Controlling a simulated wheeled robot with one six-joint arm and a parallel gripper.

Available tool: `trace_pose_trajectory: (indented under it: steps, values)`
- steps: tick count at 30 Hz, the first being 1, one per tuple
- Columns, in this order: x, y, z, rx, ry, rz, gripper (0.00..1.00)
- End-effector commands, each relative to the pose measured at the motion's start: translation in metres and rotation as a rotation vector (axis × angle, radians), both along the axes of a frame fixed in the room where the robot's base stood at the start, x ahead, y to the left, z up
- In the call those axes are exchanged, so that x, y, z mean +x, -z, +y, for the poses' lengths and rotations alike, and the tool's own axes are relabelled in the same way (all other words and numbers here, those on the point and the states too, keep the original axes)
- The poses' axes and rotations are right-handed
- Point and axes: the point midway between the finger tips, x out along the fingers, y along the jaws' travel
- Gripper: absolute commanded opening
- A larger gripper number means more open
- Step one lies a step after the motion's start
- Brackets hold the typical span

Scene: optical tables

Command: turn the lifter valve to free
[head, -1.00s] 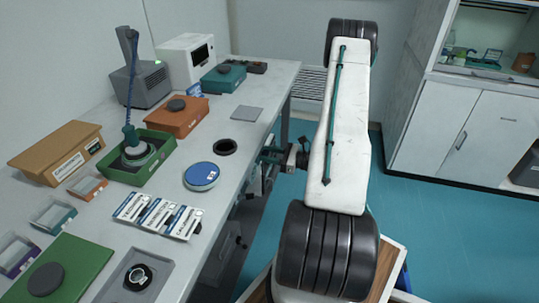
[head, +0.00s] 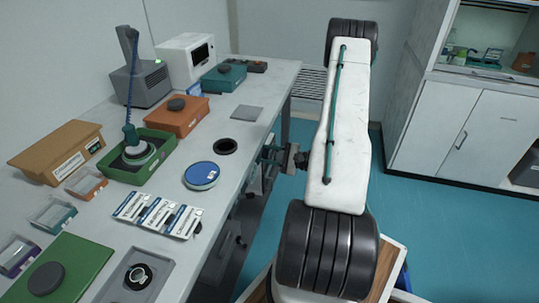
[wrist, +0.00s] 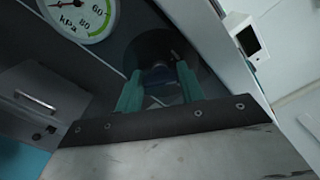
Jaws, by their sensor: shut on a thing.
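My gripper shows in the wrist view (wrist: 160,88) as two teal fingers, one on each side of a dark part (wrist: 158,76), which looks like the lifter valve's handle. The fingers are shut on it. The valve's markings and exact angle are too dark to read. In the head view my gripper (head: 268,154) is at the table's front edge, and the valve is hidden there. A suction lifter (head: 138,152) with a blue hose stands in a green tray (head: 112,172) on the table.
A round kPa gauge (wrist: 82,14) is at the wrist view's upper left. The table (head: 255,88) carries a blue round tin (head: 201,175), a black ring (head: 225,146), white labelled packets (head: 158,214) and an orange box (head: 180,117). Teal floor (head: 440,220) is open at right.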

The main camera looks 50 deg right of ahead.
Motion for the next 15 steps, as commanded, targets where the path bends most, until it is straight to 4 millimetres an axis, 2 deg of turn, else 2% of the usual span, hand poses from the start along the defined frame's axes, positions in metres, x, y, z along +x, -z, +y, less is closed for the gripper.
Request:
trace_pose_trajectory:
  steps: [15]
  values:
    - [-0.0009,0.0020,0.0005,-0.393,0.001,-0.162,0.15]
